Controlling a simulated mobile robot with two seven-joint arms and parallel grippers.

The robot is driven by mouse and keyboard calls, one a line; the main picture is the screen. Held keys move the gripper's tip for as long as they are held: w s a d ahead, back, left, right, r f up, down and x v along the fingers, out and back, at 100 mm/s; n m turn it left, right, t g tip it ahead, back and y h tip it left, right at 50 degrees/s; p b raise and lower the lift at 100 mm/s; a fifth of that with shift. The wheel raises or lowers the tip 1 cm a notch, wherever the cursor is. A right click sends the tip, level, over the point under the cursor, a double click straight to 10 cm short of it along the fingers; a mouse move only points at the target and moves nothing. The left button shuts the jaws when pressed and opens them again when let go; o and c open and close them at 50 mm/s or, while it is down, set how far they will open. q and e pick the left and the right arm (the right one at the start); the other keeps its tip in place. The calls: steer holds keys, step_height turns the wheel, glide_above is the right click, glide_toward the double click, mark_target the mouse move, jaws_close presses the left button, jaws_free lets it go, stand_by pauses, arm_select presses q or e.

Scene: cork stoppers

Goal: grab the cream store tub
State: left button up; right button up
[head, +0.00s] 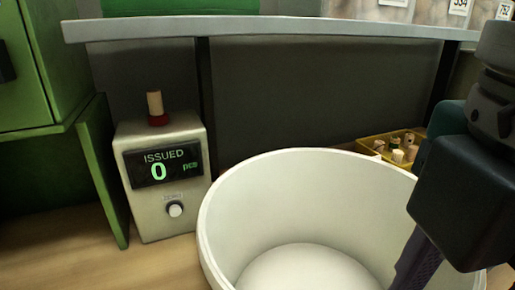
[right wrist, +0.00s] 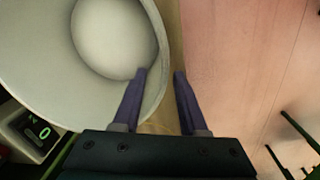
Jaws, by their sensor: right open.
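The cream store tub (head: 285,195) is a large, round, open tub that stands upright at the bottom middle of the head view. It looks empty inside. In the right wrist view the tub (right wrist: 35,75) fills the upper left. My right gripper (right wrist: 160,73) is open at the tub's right side. In the right wrist view one finger overlaps the tub's inside and the other is outside the wall, with the rim between them. I cannot tell whether either finger touches the wall. In the head view one purple finger (head: 416,262) shows over the tub's right inner side. My left gripper is not in view.
A counter box (head: 165,215) reading "ISSUED 0", with a cork-like stopper on top, stands left of the tub. A yellow tray (head: 372,152) with several stoppers lies behind it on the right. A grey shelf (head: 280,28) spans the back. A green cabinet (head: 25,75) is at left.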

steer(key=f, duration=0.2)
steer(key=f+b, duration=0.1)
steer(key=f, duration=0.5)
steer(key=shift+w+a+f, duration=0.1)
steer(key=shift+w+f, duration=0.1)
steer(key=shift+w, duration=0.05)
steer(key=shift+c, duration=0.4)
jaws_close()
steer(key=shift+r, duration=0.1)
stand_by(0.5)
